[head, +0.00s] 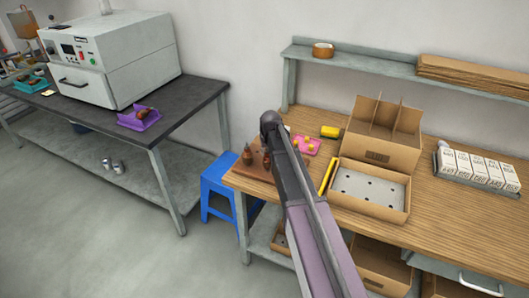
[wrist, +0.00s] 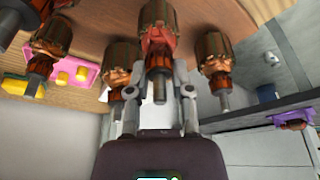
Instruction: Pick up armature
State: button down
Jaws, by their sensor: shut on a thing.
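Several armatures with copper-brown cores and metal shafts show in the wrist view. The middle armature (wrist: 157,48) is between the fingers of my gripper (wrist: 158,80), which is shut on it. Other armatures are close beside it: one on the left (wrist: 121,62), one farther left (wrist: 47,45) and one on the right (wrist: 217,57). In the head view, an armature (head: 247,155) stands on a brown block (head: 248,171) at the table's left end. My arm hides my gripper and the held armature there.
A pink tray (head: 306,145) with yellow pieces lies beside the arm. A divided cardboard box (head: 377,140) and a shallow box (head: 369,190) stand to the right. A blue stool (head: 212,190) is by the wooden table's left end. A purple tray (head: 138,120) is on the dark bench.

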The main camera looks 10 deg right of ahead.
notch_tip(320, 180, up, 3)
jog(key=shift+f+p, duration=0.15)
jog(key=shift+p, duration=0.95)
jog(key=s+d, duration=0.2)
jog(key=s, duration=1.3)
jog(key=shift+s+r+p, duration=0.4)
jog(key=shift+r+p, duration=0.05)
jog(key=shift+r, duration=0.1)
notch_tip(320, 180, up, 13)
jog(key=p, duration=1.3)
